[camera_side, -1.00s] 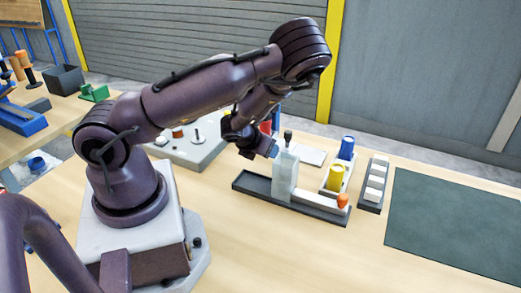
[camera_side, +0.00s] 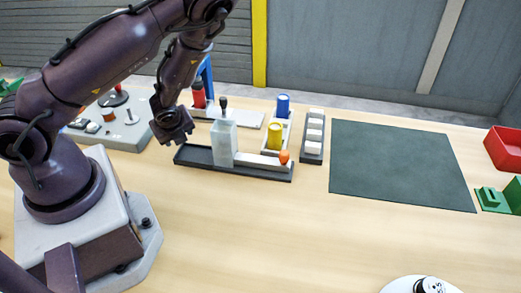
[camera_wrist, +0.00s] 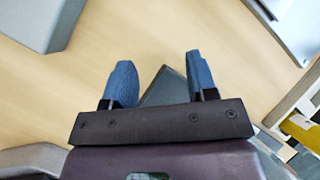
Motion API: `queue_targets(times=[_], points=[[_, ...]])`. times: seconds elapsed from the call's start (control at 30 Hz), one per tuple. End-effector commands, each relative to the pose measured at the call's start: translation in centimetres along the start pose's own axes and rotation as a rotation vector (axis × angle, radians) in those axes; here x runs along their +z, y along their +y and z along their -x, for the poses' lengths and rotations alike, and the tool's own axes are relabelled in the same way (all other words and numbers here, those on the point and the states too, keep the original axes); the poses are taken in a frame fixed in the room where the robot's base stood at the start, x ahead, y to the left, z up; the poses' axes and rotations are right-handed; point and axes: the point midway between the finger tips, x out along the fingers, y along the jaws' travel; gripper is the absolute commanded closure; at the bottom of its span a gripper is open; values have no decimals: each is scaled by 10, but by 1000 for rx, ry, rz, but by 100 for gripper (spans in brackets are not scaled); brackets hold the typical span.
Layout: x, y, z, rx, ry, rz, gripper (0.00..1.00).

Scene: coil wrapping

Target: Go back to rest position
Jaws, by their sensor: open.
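A dark corner, probably of the tray, shows below and between the fingers. The fingertips are hard to make out in the side view.
Right of the bottle are an orange-tipped piece (camera_side: 284,157), a yellow cylinder (camera_side: 274,135), a blue cylinder (camera_side: 283,105) and a rack of white blocks (camera_side: 314,132). A green mat (camera_side: 395,160) lies bare. A red bin (camera_side: 505,148) is far right. The front table is mostly clear.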

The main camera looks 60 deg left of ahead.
Motion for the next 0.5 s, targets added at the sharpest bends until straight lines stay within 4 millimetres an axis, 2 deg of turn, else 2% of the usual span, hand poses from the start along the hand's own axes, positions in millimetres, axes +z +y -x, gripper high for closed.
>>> queue_targets(times=[0.1, 0.2, 0.37, 0.5], points=[[-17, -1, 25, 112, 51, 355, 47], [-31, -4, 51, 205, 91, 617, 47], [-49, -16, 106, 343, 156, 979, 47], [-55, -25, 160, 436, 209, 1215, 47]])
